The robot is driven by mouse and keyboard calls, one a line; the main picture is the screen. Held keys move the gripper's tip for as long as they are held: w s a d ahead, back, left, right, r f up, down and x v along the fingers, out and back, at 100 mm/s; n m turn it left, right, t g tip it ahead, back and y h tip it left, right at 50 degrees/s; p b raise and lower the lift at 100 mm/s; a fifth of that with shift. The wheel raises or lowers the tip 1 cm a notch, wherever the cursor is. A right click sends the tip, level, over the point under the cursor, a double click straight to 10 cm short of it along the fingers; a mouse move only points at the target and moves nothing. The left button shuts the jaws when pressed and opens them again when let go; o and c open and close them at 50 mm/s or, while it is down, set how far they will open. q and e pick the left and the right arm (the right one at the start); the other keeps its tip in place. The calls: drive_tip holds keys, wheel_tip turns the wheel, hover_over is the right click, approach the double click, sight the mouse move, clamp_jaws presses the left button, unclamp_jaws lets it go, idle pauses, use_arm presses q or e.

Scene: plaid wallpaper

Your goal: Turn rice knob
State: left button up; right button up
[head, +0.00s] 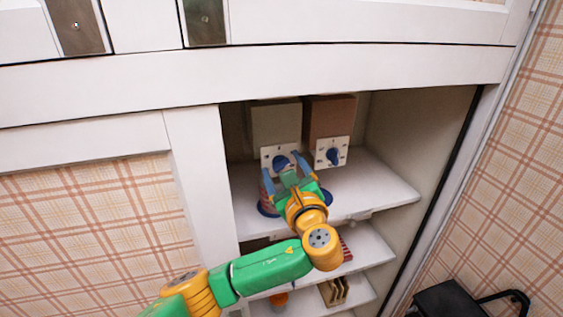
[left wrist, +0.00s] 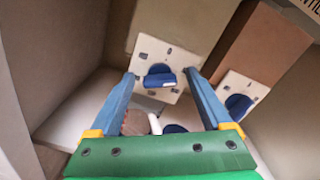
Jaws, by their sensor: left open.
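Two box-shaped dispensers stand side by side on the upper shelf, a beige one (head: 275,122) and a brown one (head: 329,116). Each has a white square plate with a blue knob, the left knob (head: 281,162) and the right knob (head: 333,156). I cannot read which one is rice. My left gripper (head: 284,165) is open in front of the beige dispenser's plate. In the left wrist view its fingertips (left wrist: 160,75) are on either side of the left knob (left wrist: 158,80); contact is unclear. The right knob (left wrist: 238,106) is beyond the right finger. My right gripper is not in view.
The dispensers are inside a white cabinet recess, with a side wall (head: 411,140) at right and a white upright (head: 198,170) at left. The upper shelf (head: 375,187) is clear at right. Lower shelves hold small items. A black object (head: 450,300) stands on the floor.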

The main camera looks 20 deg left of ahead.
use_arm(q)
drive_tip(key=shift+a, duration=0.1)
clamp_jaws()
drive_tip(key=shift+f, duration=0.1)
drive_tip(key=n+b, duration=0.2)
drive_tip(key=n, duration=0.1)
drive_tip(key=shift+f, duration=0.15)
drive_tip(key=n+b, duration=0.2)
drive_tip(key=n, duration=0.1)
drive_tip(key=shift+n, duration=0.4)
drive_tip(key=n+b, duration=0.2)
drive_tip(key=n, duration=0.2)
drive_tip(key=shift+n+b, duration=0.45)
drive_tip(key=shift+n, duration=0.35)
